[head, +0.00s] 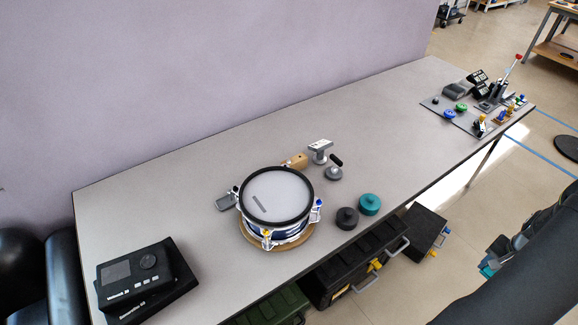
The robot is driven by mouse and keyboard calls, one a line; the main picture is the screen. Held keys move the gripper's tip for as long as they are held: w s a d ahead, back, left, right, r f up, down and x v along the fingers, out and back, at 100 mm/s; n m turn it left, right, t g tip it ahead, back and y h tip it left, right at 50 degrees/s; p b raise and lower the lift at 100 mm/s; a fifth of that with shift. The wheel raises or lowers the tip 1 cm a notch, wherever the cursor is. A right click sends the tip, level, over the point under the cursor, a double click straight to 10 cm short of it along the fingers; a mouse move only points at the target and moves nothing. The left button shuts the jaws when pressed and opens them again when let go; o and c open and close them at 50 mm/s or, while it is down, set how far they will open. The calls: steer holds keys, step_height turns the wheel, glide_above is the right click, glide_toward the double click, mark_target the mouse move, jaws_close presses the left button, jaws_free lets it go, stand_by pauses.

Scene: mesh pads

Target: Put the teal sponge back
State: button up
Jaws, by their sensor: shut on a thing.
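My dark arm comes in at the lower right. My gripper (492,262) shows at its left edge, small and partly hidden by the arm, over the floor off the table's front edge. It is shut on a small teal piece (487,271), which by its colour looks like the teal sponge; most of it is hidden. A round teal piece with a knob (369,204) stands on the grey table (240,140) near the front edge, apart from my gripper. A matching dark round piece (347,218) stands beside it on the left.
A drum (275,197) sits on a round wooden base mid-table. Behind it are a grey stand (320,148) and a small black-handled piece (335,170). A black device (135,275) lies at front left. A dark mat (470,122) with several small things is at far right. Black cases (355,265) stand below.

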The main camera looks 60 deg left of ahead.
steer(key=s+a+r+n, duration=0.15)
steer(key=a+n, duration=0.45)
steer(key=a, duration=0.6)
steer(key=s+a+r+n, duration=0.1)
steer(key=a+r+n, duration=0.35)
steer(key=a, duration=0.75)
steer(key=s+a+r+n, duration=0.1)
steer(key=s+a+n, duration=0.1)
steer(key=a+n, duration=0.75)
steer(key=m, duration=0.2)
glide_above(350, 191)
steer(key=f, duration=0.6)
steer(key=shift+w+d+f, duration=0.15)
steer(key=shift+d+f, duration=0.2)
steer(key=shift+a+f, duration=0.35)
steer(key=shift+f, duration=1.85)
steer(key=shift+f, duration=0.2)
steer(key=o, duration=1)
